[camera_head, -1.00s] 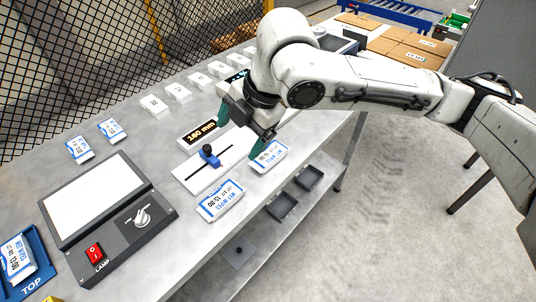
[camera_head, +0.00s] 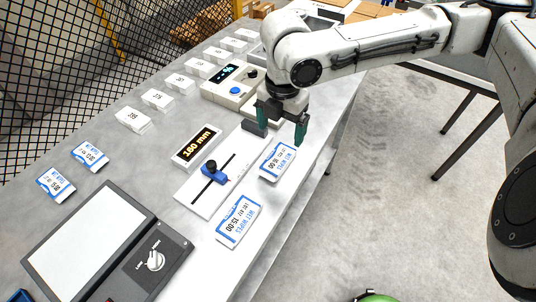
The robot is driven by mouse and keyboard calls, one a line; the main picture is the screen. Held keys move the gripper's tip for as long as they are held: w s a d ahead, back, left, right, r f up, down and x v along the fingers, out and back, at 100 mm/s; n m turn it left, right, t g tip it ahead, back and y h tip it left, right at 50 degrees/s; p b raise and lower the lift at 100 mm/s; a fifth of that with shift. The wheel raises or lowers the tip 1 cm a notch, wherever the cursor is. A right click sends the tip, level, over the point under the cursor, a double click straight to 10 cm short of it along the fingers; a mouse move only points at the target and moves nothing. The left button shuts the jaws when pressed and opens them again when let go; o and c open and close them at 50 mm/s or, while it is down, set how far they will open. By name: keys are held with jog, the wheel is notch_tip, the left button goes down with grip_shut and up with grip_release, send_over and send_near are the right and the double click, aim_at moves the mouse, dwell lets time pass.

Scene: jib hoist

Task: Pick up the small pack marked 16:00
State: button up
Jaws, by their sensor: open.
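A white and blue wet wipes pack (camera_head: 278,161) lies flat near the table's right edge. Its print is turned round and seems to read 16:00, though I cannot be sure. My gripper (camera_head: 281,126) is open and empty, fingers pointing down, just beyond this pack in the picture; I see no contact.
A sliding gauge with a blue slider (camera_head: 214,173) and a 160 mm display (camera_head: 197,146) stand left of the packs. A light panel (camera_head: 88,240) with a knob is at front left. Several white numbered blocks line the back.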

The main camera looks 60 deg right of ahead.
send_over(278, 158)
notch_tip(278, 158, down, 5)
jog(key=shift+d+r, duration=0.15)
jog(key=shift+r, duration=0.05)
jog(key=shift+f+p, duration=0.45)
jog(key=shift+f, duration=2.35)
jog(key=shift+c, duration=0.3)
jog(key=c, duration=1.1)
